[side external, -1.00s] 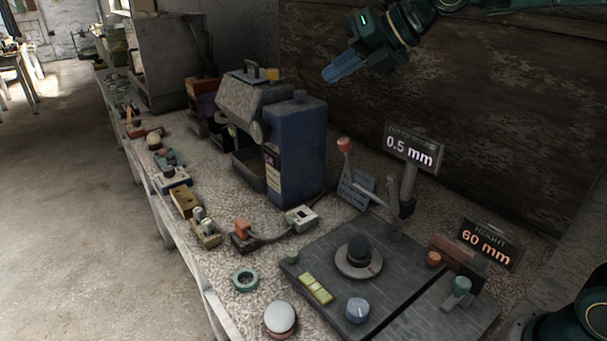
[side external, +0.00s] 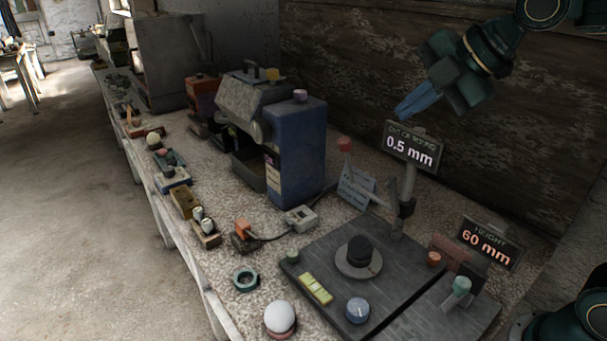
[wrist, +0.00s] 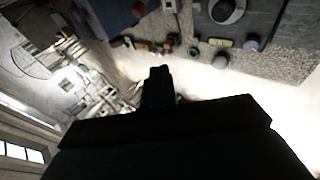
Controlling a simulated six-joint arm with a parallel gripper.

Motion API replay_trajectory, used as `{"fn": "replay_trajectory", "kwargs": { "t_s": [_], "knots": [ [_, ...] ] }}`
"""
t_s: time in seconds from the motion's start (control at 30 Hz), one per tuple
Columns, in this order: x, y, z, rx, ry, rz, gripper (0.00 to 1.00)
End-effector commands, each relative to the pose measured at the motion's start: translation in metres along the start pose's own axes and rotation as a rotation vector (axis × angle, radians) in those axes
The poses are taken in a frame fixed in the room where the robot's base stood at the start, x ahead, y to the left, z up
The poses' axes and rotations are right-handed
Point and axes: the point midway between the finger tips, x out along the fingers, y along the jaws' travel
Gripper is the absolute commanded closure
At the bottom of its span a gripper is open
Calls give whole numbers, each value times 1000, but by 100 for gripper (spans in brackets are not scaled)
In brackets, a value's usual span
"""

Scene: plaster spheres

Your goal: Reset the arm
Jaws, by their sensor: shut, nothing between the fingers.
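My gripper (side external: 412,103) hangs high at the upper right of the side view, above and behind the display that reads 0.5 mm. Its blue fingers are shut together with nothing between them. In the wrist view the gripper (wrist: 158,72) shows as a dark shape pointing toward the room, with the bench along the top of the picture. A white plaster sphere (side external: 280,317) rests at the front of the bench, well apart from my gripper.
A dark plate (side external: 330,265) carries a round stage with a black piece (side external: 360,250), a blue knob (side external: 357,311) and yellow buttons. A tall blue box (side external: 297,150) stands left. The air around my gripper is clear, with the wooden wall behind.

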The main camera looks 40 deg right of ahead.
Motion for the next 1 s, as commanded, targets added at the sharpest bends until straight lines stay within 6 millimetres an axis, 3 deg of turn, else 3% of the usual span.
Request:
{"fn": "replay_trajectory", "kwargs": {
  "t_s": [0.7, 1.0],
  "knots": [
    [-41, -130, 28, 1136, -213, -41, 100],
    [-49, -172, 38, 1497, -292, -12, 100]
  ]
}}
